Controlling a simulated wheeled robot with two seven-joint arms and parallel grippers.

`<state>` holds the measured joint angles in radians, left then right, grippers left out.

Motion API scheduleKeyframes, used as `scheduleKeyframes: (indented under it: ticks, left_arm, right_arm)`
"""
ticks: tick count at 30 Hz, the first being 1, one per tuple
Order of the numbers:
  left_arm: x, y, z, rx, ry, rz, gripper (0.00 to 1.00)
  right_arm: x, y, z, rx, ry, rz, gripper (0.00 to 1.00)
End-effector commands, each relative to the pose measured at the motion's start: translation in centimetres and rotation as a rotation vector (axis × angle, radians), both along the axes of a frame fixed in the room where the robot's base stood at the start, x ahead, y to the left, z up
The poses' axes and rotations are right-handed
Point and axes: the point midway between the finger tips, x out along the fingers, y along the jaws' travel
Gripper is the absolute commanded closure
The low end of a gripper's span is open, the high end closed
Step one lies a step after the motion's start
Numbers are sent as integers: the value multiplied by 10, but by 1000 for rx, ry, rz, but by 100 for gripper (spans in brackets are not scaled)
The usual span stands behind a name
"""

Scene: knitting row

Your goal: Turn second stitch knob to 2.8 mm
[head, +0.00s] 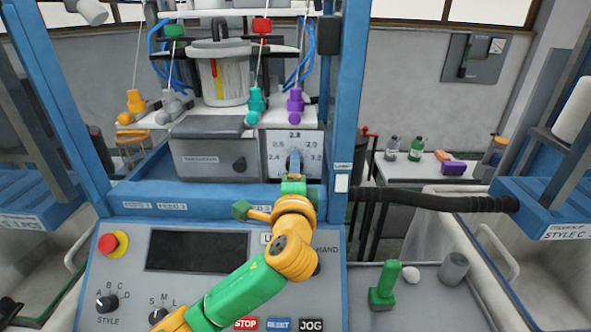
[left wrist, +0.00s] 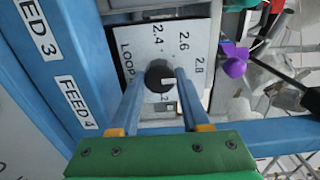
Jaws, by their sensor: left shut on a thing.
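The stitch knob (left wrist: 159,75) is black and round with a white mark, on a white dial plate (left wrist: 140,48). In the left wrist view the mark points right and slightly down; the numbers 2.4, 2.6 and 2.8 show, and the rest of the scale is partly hidden by the fingers. I cannot tell the exact setting. In the head view the dial plate (head: 277,143) has 2.8 at its top. My left gripper (head: 294,168) covers the knob there. Its blue fingers (left wrist: 160,86) are shut on the knob from both sides. My right gripper is not in view.
A blue frame post (head: 346,100) rises on the right. A control panel (head: 125,270) lies below.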

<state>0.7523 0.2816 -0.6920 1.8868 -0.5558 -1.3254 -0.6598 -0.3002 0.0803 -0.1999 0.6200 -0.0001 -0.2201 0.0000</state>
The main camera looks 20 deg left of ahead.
Motion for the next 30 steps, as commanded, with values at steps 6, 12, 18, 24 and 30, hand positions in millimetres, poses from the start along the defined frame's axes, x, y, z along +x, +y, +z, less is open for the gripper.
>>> scheduleKeyframes:
  ticks: [6, 12, 18, 24, 30]
  left_arm:
    - [0, 0, 0, 0, 0, 1, 100]
    - [0, 0, 0, 0, 0, 0, 24]
    - [0, 0, 0, 0, 0, 0, 24]
    - [-15, -6, -3, -1, -2, -4, 24]
    - [-55, -17, -3, -3, -2, -4, 24]
  right_arm:
    - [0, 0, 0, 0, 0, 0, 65]
    - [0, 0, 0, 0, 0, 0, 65]
    - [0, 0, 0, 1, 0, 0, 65]
    - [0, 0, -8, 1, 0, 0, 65]
    - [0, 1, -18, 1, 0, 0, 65]
